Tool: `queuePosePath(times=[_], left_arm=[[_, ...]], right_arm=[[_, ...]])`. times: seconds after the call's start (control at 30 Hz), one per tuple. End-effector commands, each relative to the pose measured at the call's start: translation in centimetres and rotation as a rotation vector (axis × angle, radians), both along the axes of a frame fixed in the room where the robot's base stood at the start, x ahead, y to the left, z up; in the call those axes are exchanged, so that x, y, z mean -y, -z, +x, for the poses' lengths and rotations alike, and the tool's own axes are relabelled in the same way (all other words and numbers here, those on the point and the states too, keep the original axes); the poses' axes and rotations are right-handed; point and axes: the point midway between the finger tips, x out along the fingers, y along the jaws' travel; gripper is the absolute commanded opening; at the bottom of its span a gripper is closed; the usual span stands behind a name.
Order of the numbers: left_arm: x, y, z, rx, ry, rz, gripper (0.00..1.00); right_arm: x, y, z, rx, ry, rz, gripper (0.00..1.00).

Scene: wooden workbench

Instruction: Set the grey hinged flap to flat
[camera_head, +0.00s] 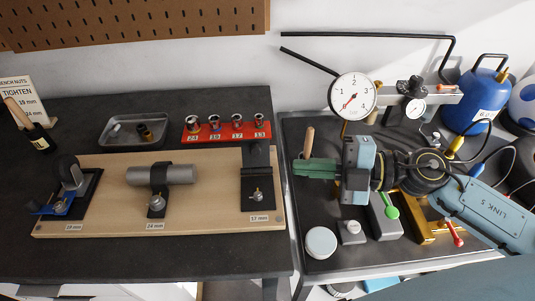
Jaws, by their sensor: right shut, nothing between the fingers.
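A dark grey plate (257,156), which looks like the hinged flap, stands raised at the right end of the wooden board, behind a black base with a nut (257,195) labelled 17 mm. Its exact angle and hinge are hard to make out. My right gripper (300,168) comes in from the right with its green fingers pointing left. It is shut and empty, a short way right of the plate and apart from it in the picture. My left gripper is not in view.
The wooden board (120,225) also carries a grey cylinder (178,174) in a clamp and a blue clamp (62,208). A red socket rack (228,133) stands close behind the plate. Right of the board are a pressure gauge (353,97) and a round white-lidded tin (320,242).

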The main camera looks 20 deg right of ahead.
Motion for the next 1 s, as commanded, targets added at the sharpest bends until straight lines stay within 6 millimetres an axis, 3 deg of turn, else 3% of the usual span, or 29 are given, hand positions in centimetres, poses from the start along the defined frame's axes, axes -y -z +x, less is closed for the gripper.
queuePosePath(times=[0.43,0.5,0.7,1.0], left_arm=[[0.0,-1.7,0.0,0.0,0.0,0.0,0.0],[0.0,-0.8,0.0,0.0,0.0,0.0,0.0],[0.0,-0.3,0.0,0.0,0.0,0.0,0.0],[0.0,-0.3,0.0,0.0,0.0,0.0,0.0]], right_arm=[[-6.6,0.4,3.7,0.002,-0.001,0.006,0.0],[-5.8,1.5,4.9,-0.001,0.004,0.002,0.0],[-5.3,2.3,6.6,-0.002,0.001,0.002,0.0],[-5.2,2.4,6.9,-0.002,-0.001,0.002,0.0]])
